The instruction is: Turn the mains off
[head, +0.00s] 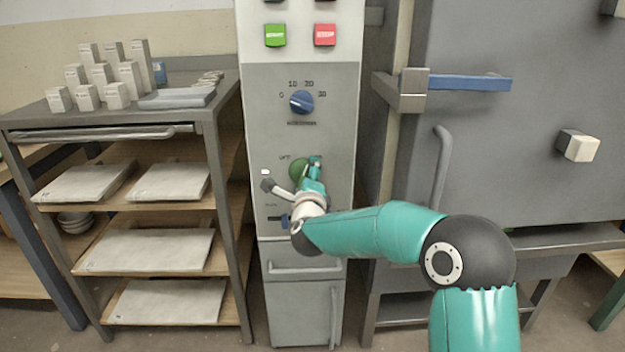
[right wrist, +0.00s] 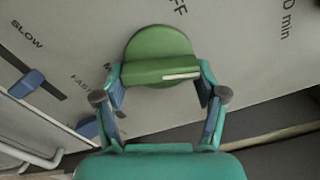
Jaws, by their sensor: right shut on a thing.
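The green round knob (head: 298,168) sits on the grey control panel, below an "OFF" label. In the right wrist view the knob (right wrist: 160,45) has a raised bar across it with a white mark toward its right end. My right gripper (head: 307,172) is at the knob, and in the right wrist view its fingers (right wrist: 161,80) are closed on the two ends of the bar. Lettering beside the knob is partly hidden by a finger. My left gripper is not in view.
A blue dial (head: 302,102) is above the knob, with green (head: 275,35) and red (head: 324,35) buttons higher up. A blue slider (right wrist: 27,83) lies left in the wrist view. A shelf rack (head: 222,210) stands left; a grey kiln-like cabinet (head: 530,150) stands right.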

